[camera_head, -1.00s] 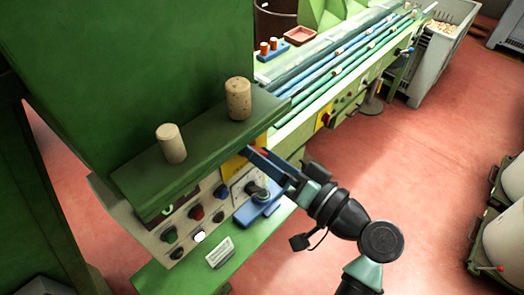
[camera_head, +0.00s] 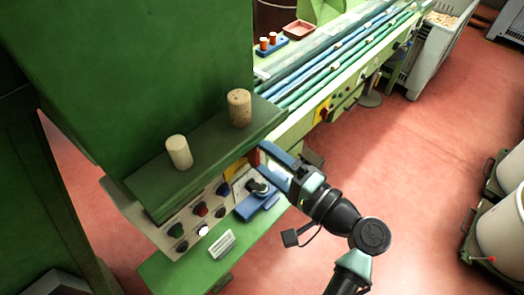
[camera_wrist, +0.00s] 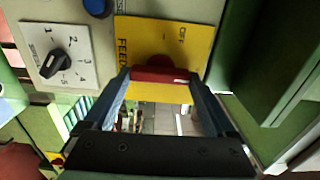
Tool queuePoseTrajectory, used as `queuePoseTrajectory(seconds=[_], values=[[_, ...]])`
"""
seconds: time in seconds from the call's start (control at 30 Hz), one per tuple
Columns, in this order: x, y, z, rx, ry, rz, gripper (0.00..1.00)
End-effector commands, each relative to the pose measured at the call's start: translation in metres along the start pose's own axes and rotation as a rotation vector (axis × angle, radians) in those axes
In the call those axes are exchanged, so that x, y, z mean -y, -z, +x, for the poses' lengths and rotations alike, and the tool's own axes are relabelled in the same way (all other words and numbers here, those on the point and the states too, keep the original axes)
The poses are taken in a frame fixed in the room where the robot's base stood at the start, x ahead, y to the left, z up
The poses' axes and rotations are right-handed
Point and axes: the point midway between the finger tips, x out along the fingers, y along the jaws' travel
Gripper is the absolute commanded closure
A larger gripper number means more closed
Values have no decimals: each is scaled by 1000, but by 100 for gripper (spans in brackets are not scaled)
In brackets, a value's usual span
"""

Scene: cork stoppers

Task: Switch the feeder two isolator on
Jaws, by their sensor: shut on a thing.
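The feeder isolator is a red handle (camera_wrist: 160,75) on a yellow plate (camera_wrist: 185,45) in the wrist view. The plate bears "OFF" and lettering beginning "FEED"; the rest is covered. The handle lies crosswise in that picture, between the blue fingers of my gripper (camera_wrist: 160,82), which is shut on it. In the head view my gripper (camera_head: 259,152) reaches the right end of the control panel, just under the green ledge. Only slivers of red and yellow show there, so the handle's setting cannot be read from that view.
A black rotary selector (camera_wrist: 57,64) on a white numbered dial is beside the plate. Several push buttons (camera_head: 201,209) line the panel. Two corks, one pale (camera_head: 178,152) and one speckled (camera_head: 239,108), stand on the ledge (camera_head: 205,165) above.

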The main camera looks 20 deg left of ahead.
Motion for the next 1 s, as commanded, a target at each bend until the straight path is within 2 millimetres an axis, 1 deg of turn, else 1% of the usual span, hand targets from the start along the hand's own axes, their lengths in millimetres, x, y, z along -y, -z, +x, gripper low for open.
queuePoseTrajectory(seconds=[0.57, 0.6, 0.63, 1.0], values=[[0, 1, -1, -3, 1, 32, 66], [0, 1, -1, -3, 1, 31, 3], [0, 1, -1, -3, 1, 31, 0], [0, 0, -1, -1, 0, 29, 0]])
